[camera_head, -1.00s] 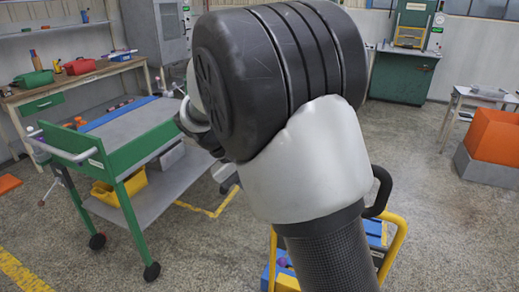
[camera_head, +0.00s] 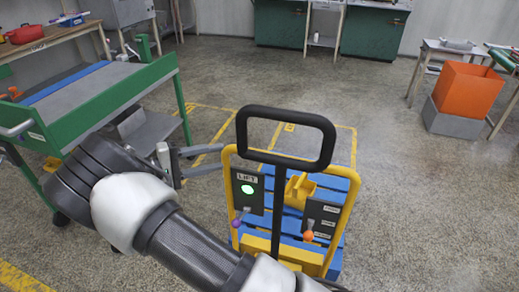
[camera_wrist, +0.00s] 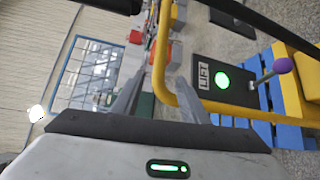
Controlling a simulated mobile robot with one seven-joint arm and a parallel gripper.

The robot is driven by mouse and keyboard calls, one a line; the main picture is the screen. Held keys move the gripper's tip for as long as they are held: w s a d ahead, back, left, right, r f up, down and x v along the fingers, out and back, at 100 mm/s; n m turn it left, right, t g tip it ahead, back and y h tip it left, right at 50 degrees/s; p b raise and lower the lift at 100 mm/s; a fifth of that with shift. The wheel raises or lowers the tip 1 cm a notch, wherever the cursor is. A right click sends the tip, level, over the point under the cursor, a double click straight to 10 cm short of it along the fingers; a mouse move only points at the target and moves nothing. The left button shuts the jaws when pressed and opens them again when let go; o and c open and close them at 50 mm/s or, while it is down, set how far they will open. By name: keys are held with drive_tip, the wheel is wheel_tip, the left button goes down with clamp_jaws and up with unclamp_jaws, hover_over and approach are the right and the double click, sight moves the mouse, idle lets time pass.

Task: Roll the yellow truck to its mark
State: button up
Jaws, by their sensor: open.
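The yellow truck (camera_head: 341,222) is a pallet truck with a yellow tube frame, a black loop handle (camera_head: 285,112) and a blue slatted load (camera_head: 330,182) behind the frame. Its left panel has a lit green LIFT button (camera_head: 247,189) and a purple-knobbed lever; its right panel has an orange-knobbed lever. Yellow floor lines (camera_head: 354,145) outline an area around and beyond the truck; its near part is hidden. My gripper (camera_head: 221,158) is open, just left of the frame's upper left corner. In the wrist view, a yellow frame tube (camera_wrist: 161,60) shows between the fingers; contact is unclear.
A green cart (camera_head: 110,105) stands close on the left, near my arm. An orange bin (camera_head: 466,90) on a grey block stands at right beside a small table. Green cabinets (camera_head: 372,30) line the back. The floor right of the truck is clear.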

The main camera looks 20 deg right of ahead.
drive_tip(key=x, duration=1.4)
drive_tip(key=shift+d+b, duration=0.35)
drive_tip(key=shift+b, duration=0.1)
clamp_jaws()
